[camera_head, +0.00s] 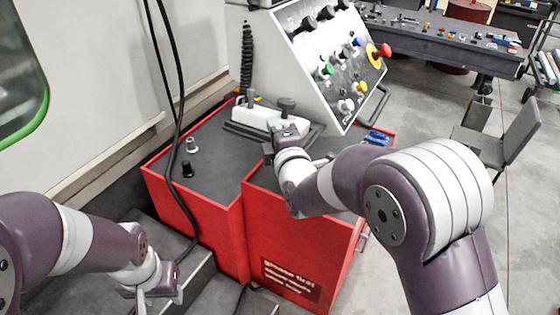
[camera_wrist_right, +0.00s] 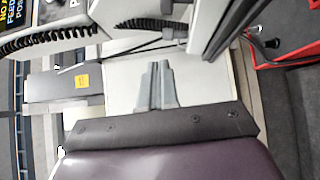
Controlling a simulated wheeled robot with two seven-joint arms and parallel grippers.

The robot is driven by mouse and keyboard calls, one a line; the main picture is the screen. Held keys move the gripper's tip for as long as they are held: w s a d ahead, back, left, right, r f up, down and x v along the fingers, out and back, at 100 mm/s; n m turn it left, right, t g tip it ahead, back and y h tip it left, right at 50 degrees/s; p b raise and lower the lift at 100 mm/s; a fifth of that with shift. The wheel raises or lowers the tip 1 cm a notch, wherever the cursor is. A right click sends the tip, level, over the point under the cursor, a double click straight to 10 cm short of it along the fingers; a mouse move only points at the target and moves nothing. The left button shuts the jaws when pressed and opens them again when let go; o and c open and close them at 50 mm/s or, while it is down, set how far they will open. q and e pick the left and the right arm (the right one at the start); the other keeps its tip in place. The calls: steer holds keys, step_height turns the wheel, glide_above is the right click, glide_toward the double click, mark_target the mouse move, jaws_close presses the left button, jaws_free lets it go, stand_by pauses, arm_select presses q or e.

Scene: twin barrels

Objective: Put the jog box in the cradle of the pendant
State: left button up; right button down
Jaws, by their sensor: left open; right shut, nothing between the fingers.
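The pendant (camera_head: 318,55) is a large pale sloped panel with several coloured buttons and knobs, standing on the red cabinet. At its foot is a long white box with black knobs (camera_head: 253,116), apparently the jog box, lying at a dark frame (camera_head: 238,130) that looks like the cradle. I cannot tell whether it is fully seated. My right gripper (camera_head: 278,127) is at the box's right part, shut and empty; whether it touches is unclear. In the right wrist view its fingers (camera_wrist_right: 158,75) are together in front of a pale surface. My left gripper (camera_head: 160,292) is open and empty at the lower left.
The red cabinet's dark top (camera_head: 215,165) is mostly clear at left, with two small knobs (camera_head: 189,158) on it. A black cable (camera_head: 174,120) hangs in front of the wall. A blue item (camera_head: 377,137) lies at the right edge. A workbench (camera_head: 440,37) stands behind.

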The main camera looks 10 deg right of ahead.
steer(key=s+d+b, duration=0.2)
steer(key=s+b, duration=0.1)
steer(key=s, duration=0.4)
steer(key=s+f+m+g, duration=0.4)
steer(key=f+m+g, duration=0.35)
steer(key=f, duration=0.45)
arm_select(q)
steer(key=f, duration=0.1)
steer(key=w+f+b, duration=0.1)
steer(key=f, duration=0.1)
steer(key=d+f, duration=0.1)
steer(key=f, duration=0.1)
steer(key=shift+w+f+b, duration=0.15)
steer(key=shift+f+b, duration=0.1)
steer(key=shift+b, duration=0.1)
arm_select(e)
steer(key=s+d+f+m+g+h, duration=0.2)
steer(key=s+d+f+m+g, duration=0.7)
steer(key=s, duration=0.5)
step_height(320, 180, down, 2)
steer(key=d+m, duration=0.2)
steer(key=m, duration=0.1)
steer(key=shift+s+f+h, duration=0.15)
steer(key=shift+f+h, duration=0.05)
steer(key=shift+h, duration=0.2)
steer(key=shift+d, duration=0.1)
arm_select(q)
steer(key=shift+c, duration=0.3)
